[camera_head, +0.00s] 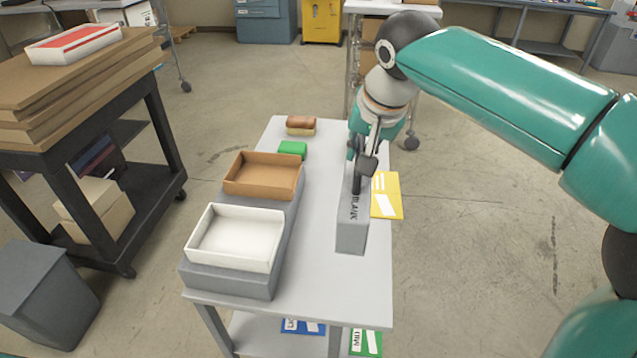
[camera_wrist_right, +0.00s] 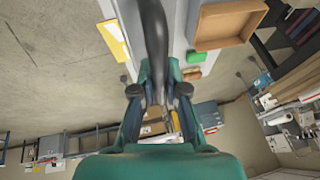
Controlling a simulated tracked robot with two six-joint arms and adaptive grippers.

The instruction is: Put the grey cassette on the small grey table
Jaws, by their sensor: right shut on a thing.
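The grey cassette (camera_head: 352,238) is a narrow upright grey block with dark lettering on its side. It is at the right side of the small grey table (camera_head: 318,268) in the head view; I cannot tell whether its base touches the top. My right gripper (camera_head: 361,180) comes from above and is shut on the cassette's upper part, hiding some of it. In the right wrist view the right gripper (camera_wrist_right: 158,92) points toward the table, and the held part is hard to make out. My left gripper is not in view.
A white tray (camera_head: 236,262) and a brown tray (camera_head: 262,190) sit on a grey base along the table's left. The table's front middle is clear.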

